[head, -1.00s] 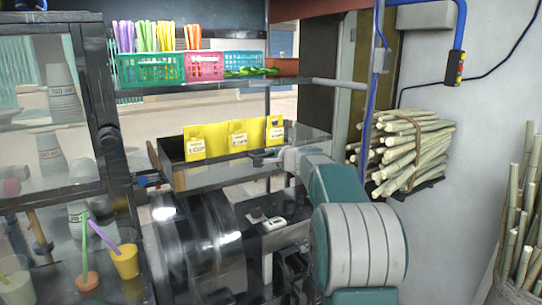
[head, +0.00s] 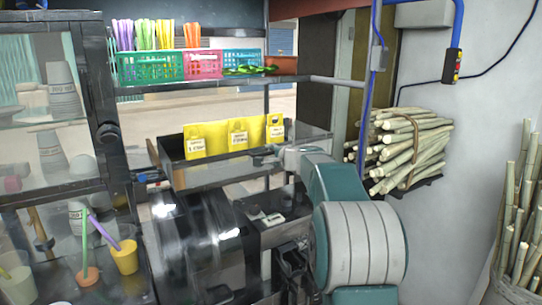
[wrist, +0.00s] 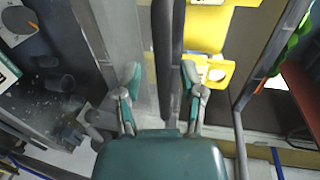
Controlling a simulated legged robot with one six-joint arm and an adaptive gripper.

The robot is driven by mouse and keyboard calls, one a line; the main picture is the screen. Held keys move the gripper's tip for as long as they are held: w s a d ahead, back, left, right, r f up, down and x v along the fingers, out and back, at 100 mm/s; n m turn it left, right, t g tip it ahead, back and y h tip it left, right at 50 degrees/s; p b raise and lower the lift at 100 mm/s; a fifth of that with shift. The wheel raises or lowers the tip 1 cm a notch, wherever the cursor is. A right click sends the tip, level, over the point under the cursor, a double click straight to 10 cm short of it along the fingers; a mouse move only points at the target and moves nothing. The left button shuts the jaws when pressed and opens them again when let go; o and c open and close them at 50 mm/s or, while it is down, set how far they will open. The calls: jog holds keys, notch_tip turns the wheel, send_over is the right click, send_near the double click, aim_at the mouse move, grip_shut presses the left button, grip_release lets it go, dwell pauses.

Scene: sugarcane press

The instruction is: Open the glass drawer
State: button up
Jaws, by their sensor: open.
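A long glass-sided case (head: 226,166) with a dark metal frame stands mid-picture in the head view, with yellow price signs (head: 238,138) along its back. In the wrist view a dark upright bar (wrist: 163,45) runs between the two fingers of my gripper (wrist: 162,78). The fingers are open, one on each side of the bar, with gaps visible. I cannot tell whether the bar is the drawer's handle or its frame edge. In the head view my gripper is at the case's right end, its fingers mostly hidden.
A glass cabinet (head: 47,110) with stacked cups stands at the left. A yellow cup (head: 124,258) is below it. A dark machine drum (head: 205,238) sits in front of the case. Baskets (head: 150,67) line a shelf above. Cane bundles (head: 412,150) are at the right wall.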

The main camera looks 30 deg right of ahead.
jog(key=v, duration=1.1)
jog(key=shift+s, duration=0.4)
jog(key=s+a+f+n+g+y, duration=0.25)
jog(key=s+a+n, duration=0.25)
jog(key=a, duration=0.6)
jog(key=s+a+f+n+g+y, duration=0.15)
jog(key=s+a+n+g, duration=0.35)
jog(key=a, duration=0.6)
jog(key=s+a+f+n+g+h, duration=0.1)
jog(key=s+f+n, duration=0.3)
jog(key=s, duration=0.6)
jog(key=s+a+f+n+g+h, duration=0.1)
jog(key=s+a+f+n+h, duration=0.2)
jog(key=s+f, duration=0.4)
jog(key=s+a+n, duration=0.1)
jog(key=s, duration=0.3)
jog(key=shift+a+f, duration=0.2)
jog(key=shift+f, duration=0.05)
